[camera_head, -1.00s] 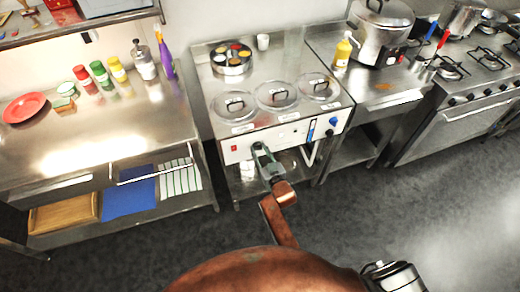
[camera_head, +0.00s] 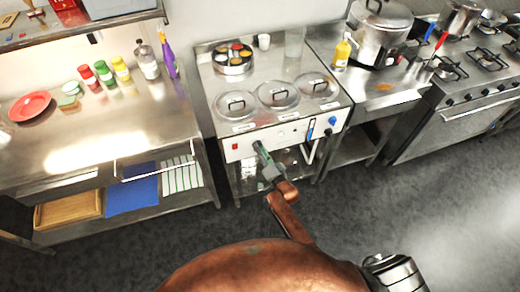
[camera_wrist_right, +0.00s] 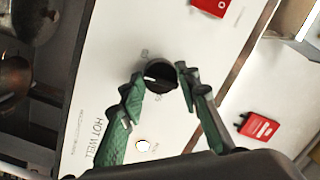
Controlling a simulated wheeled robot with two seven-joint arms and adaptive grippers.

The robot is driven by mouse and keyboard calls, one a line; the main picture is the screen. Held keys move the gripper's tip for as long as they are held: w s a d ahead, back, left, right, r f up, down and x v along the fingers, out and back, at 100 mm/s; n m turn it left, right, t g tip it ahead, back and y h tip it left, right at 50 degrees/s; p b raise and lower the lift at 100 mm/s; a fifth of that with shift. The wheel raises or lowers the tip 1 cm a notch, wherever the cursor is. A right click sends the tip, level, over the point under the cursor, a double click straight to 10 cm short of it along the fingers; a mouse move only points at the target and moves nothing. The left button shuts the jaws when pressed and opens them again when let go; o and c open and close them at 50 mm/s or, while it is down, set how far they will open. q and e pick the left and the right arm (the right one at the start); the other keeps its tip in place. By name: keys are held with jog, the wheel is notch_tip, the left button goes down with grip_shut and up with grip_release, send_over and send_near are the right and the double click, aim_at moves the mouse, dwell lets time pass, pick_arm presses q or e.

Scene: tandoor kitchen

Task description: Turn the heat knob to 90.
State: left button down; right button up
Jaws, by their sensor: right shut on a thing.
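The heat knob (camera_wrist_right: 158,76) is a round black dial with a white pointer mark on the pale front panel (camera_wrist_right: 105,65) of the hot well. The scale numbers near it are too small to read surely. My right gripper (camera_wrist_right: 158,88) has its two green fingers shut on the knob, one on each side. In the head view my right gripper (camera_head: 258,147) reaches the front panel below the round lids and hides the knob. My left gripper is not in view.
The hot well counter (camera_head: 205,75) carries three lidded pots and a round spice holder (camera_head: 232,62). A steel table (camera_head: 75,140) stands left and a stove (camera_head: 450,115) right.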

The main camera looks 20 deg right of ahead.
jog(key=shift+f+m+t+b, duration=0.15)
jog(key=shift+m+b, duration=0.3)
jog(key=shift+m, duration=1.25)
jog(key=shift+m+t+b, duration=0.25)
jog(key=shift+m+b, duration=0.2)
jog(key=shift+m, duration=1.55)
jog(key=o, duration=1.2)
jog(key=shift+c, duration=0.2)
jog(key=s+d, duration=0.1)
jog(key=s, duration=1.1)
jog(key=shift+d+f, duration=0.35)
